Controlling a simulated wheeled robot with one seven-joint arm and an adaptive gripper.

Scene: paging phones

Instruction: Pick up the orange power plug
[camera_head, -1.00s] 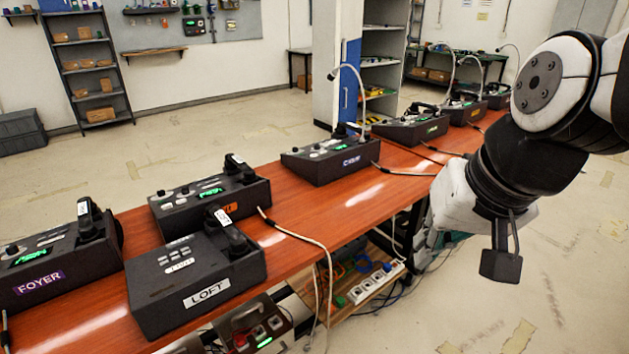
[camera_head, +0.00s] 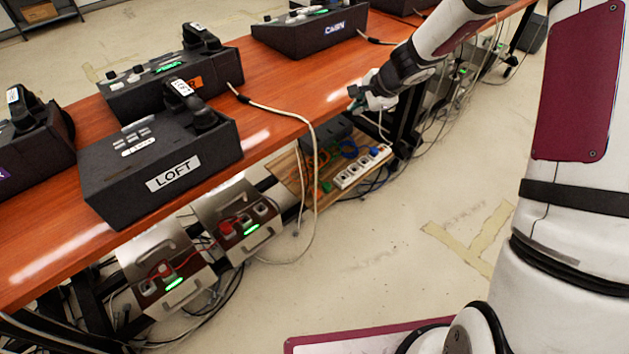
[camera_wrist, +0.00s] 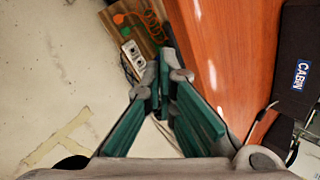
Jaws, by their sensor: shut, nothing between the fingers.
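An orange cord (camera_head: 322,155) lies on the wooden board (camera_head: 285,172) below the table, beside a white power strip (camera_head: 350,174). In the wrist view, a small orange piece (camera_wrist: 118,18) lies on the board near the strip (camera_wrist: 133,54); I cannot tell whether it is the plug. No orange power plug shows clearly. My gripper (camera_head: 358,98) is at the table's front edge, above and apart from the board. Its fingers (camera_wrist: 165,72) are shut and empty, and their tips show near the table edge and power strip.
The red-brown table (camera_head: 270,80) carries several dark phones, including the LOFT phone (camera_head: 160,165). A pale cord (camera_head: 312,150) hangs over its front edge. Metal boxes with red plugs (camera_head: 225,228) sit below. The floor (camera_head: 400,260) at right is open.

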